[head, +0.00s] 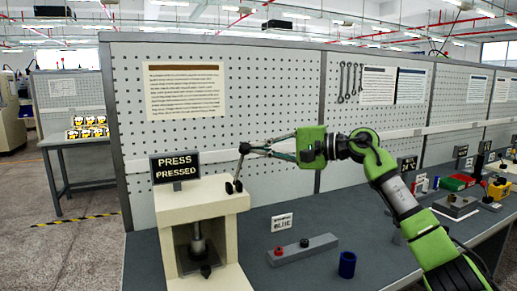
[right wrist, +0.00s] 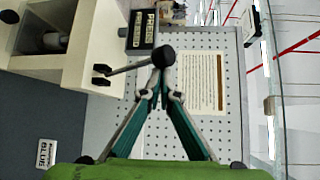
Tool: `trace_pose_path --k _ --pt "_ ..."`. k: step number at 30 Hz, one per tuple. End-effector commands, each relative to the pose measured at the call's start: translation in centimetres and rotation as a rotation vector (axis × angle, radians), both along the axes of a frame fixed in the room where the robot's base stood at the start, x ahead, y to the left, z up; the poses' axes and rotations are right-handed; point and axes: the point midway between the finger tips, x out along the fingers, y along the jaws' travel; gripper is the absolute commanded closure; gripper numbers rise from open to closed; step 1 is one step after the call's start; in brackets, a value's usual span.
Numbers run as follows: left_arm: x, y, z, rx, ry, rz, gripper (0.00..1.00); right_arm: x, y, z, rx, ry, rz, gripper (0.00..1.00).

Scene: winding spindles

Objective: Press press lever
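The cream press (head: 200,205) stands on the bench at left, its sign (head: 175,167) reading "PRESS PRESSED". Its press lever (head: 239,172) rises from a dark pivot on the top, nearly upright, and ends in a dark ball knob (head: 244,148). In the right wrist view the knob (right wrist: 163,57) is just beyond the fingertips. My right gripper (head: 253,149) reaches in from the right with its fingers together, tips at the knob. The fingertips (right wrist: 158,84) overlap the knob end of the lever; contact cannot be told for certain. My left gripper is out of view.
On the bench right of the press are a grey block with red and black knobs (head: 302,250), a "BLUE" sign (head: 282,223) and a blue cup (head: 347,265). A pegboard wall (head: 280,100) stands behind. More fixtures line the bench at right.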

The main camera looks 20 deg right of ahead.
Motion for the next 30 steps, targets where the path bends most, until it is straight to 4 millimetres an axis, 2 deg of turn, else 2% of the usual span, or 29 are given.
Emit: trace_pose_path --k 2,12,18,30 --pt "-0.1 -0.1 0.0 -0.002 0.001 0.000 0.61 -0.8 -0.2 -0.1 -0.003 0.004 0.012 1.00" --pt "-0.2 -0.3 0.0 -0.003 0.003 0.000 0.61 -5.2 -5.8 0.7 0.001 0.004 0.000 1.00" --pt "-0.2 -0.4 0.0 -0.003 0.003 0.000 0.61 -7.2 -8.0 1.1 0.003 0.001 -0.001 1.00" --pt "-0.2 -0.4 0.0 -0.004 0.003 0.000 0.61 -7.8 -8.7 1.2 0.003 0.001 -0.001 1.00"
